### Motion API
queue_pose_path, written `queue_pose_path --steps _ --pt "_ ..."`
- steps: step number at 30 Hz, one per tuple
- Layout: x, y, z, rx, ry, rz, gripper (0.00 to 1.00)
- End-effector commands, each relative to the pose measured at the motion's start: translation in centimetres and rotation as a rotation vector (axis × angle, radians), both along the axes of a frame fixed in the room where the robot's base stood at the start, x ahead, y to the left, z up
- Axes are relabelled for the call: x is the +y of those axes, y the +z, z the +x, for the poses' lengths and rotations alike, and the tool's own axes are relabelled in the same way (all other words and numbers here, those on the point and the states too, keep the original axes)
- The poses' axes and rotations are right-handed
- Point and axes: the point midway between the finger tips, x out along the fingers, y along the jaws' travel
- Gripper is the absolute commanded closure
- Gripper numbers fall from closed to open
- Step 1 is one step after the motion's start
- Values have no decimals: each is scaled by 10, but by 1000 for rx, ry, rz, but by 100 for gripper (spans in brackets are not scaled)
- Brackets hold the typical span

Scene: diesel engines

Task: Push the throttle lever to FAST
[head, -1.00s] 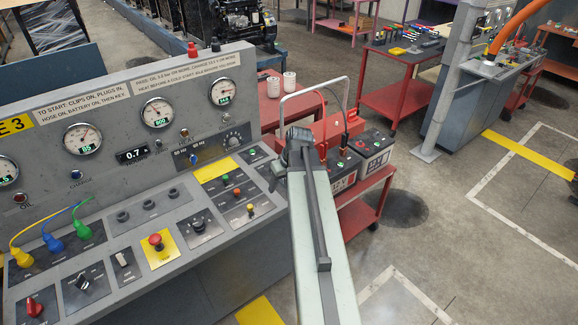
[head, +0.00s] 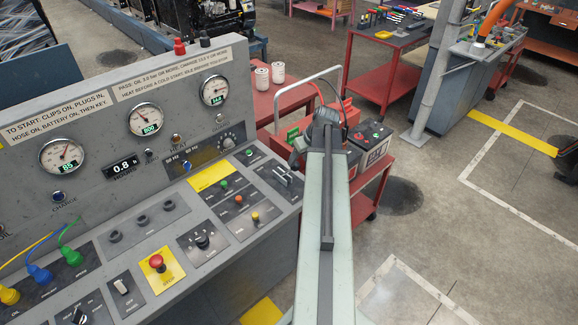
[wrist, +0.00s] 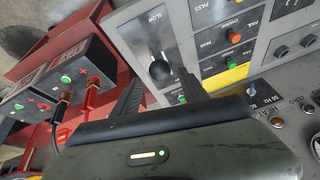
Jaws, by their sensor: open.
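The throttle lever has a round black knob and stands in a slot on a dark plate at the right end of the grey console. In the wrist view the knob (wrist: 159,70) shows between my two fingers, near the word SLOW; no FAST label is readable. In the head view the lever's plate (head: 275,180) lies just left of and below my gripper (head: 296,150). My gripper (wrist: 160,76) is open, with a dark finger on each side of the knob in the picture. I cannot tell whether either finger touches it.
The console (head: 125,235) carries gauges, a red stop button (head: 157,261) and several small knobs near the lever. A red cart (head: 368,185) with batteries (head: 371,135) and cables stands close to the right of my gripper. Open floor lies farther right.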

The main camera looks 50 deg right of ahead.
Motion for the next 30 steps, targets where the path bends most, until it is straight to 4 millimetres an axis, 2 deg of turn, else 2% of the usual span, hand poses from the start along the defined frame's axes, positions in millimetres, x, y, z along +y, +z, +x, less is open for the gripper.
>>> queue_pose_path --steps 5,15,25,30 --pt "0 -17 6 0 0 0 48" --pt "0 -70 28 1 0 0 48" --pt "1 -71 31 0 -1 0 48" --pt "1 -71 31 0 -1 0 96"
